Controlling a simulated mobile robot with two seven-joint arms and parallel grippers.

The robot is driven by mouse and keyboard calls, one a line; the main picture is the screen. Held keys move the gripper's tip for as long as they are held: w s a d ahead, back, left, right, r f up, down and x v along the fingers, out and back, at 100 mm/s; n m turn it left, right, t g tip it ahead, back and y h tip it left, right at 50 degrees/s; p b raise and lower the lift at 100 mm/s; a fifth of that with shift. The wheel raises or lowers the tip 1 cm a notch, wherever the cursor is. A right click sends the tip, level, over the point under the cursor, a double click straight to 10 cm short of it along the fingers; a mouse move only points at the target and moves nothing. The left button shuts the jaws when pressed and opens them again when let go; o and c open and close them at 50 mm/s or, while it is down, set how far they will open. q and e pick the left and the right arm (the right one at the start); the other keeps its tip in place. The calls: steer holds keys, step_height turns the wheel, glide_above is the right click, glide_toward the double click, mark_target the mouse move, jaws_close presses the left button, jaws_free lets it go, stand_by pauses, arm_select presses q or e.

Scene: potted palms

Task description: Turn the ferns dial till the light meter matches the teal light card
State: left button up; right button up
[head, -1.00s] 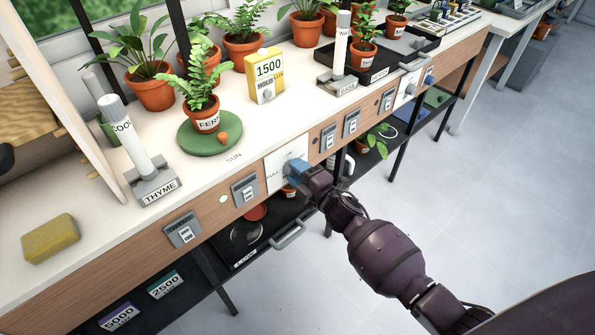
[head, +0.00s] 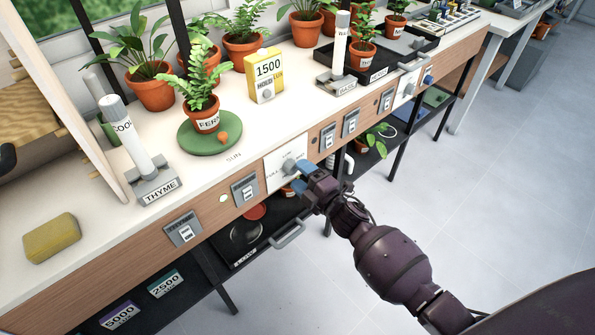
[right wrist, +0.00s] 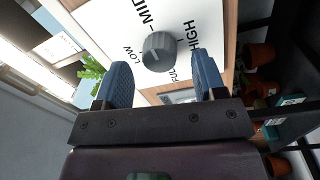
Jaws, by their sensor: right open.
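The grey round dial (head: 290,167) sits on a white panel on the bench's front edge. In the right wrist view the dial (right wrist: 158,52) has LOW, MID, HIGH and FULL printed around it. My right gripper (head: 297,177) is open just in front of the dial; in the wrist view its blue fingers stand apart on either side of it. The yellow light meter (head: 266,77) on the bench reads 1500. A card with a teal top stripe (head: 165,285), marked 2500, stands on the lower shelf. My left gripper is not in view.
A potted fern (head: 206,118) stands on a green round base (head: 213,142). Switch plates (head: 246,189) flank the dial panel. A handle (head: 287,236) juts out below it. A purple-topped 5000 card (head: 119,317) is on the lower shelf.

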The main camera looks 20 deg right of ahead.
steer(key=v, duration=0.8)
steer(key=shift+s+p, duration=0.3)
steer(key=shift+p, duration=0.15)
steer(key=shift+d, duration=0.1)
